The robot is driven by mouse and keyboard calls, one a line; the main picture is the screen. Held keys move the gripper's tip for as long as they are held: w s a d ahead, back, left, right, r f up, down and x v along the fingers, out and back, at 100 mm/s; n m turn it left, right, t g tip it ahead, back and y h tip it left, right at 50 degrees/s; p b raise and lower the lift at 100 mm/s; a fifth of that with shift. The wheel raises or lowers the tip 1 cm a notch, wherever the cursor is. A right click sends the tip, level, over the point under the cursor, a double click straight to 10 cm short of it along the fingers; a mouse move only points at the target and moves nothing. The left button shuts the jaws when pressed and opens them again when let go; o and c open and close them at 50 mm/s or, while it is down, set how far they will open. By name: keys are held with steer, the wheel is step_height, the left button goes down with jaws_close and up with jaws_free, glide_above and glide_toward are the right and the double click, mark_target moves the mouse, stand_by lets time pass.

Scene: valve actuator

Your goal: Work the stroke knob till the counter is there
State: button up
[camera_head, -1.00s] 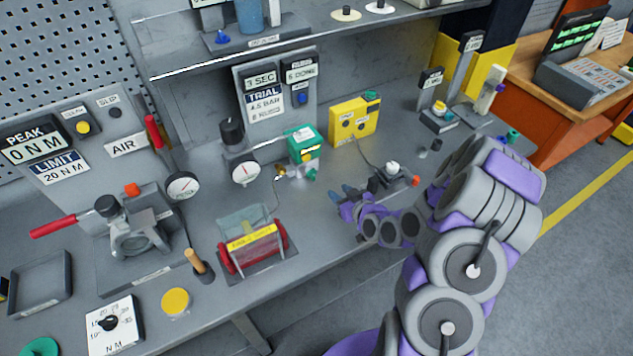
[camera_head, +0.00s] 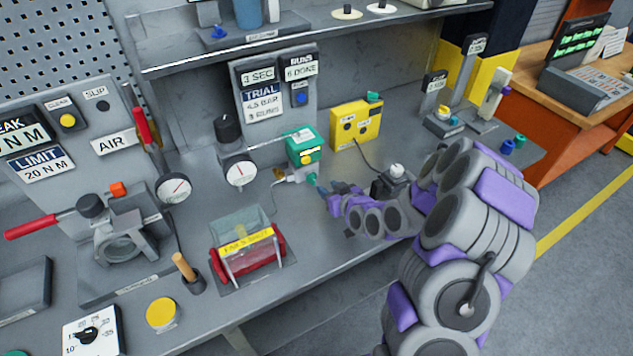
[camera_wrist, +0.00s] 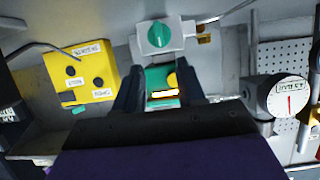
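A counter panel (camera_head: 300,67) at the back reads "RUNS 6 DONE". Beside it, a trial card (camera_head: 263,100) appears to read 4.5 bar and several runs. The green actuator box (camera_head: 303,146) stands on the bench, with a small grey valve and teal knob (camera_head: 312,179) below it. The wrist view shows a round green knob (camera_wrist: 161,36) on a pale body, beyond my fingers; no stroke label is readable. My gripper (camera_head: 332,188) is just right of the valve. In the wrist view its fingers (camera_wrist: 160,82) are apart, with nothing clearly held between them.
A yellow two-button box (camera_head: 356,126) stands right of the actuator, and a pressure gauge (camera_head: 239,172) left. A small black unit with a white knob (camera_head: 396,171) is beside my arm. A clear-covered red fixture (camera_head: 246,250) stands front left.

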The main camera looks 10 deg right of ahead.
mark_target(314, 178)
steer(key=b+x, duration=0.1)
steer(key=x, duration=0.8)
jaws_close()
stand_by(0.4)
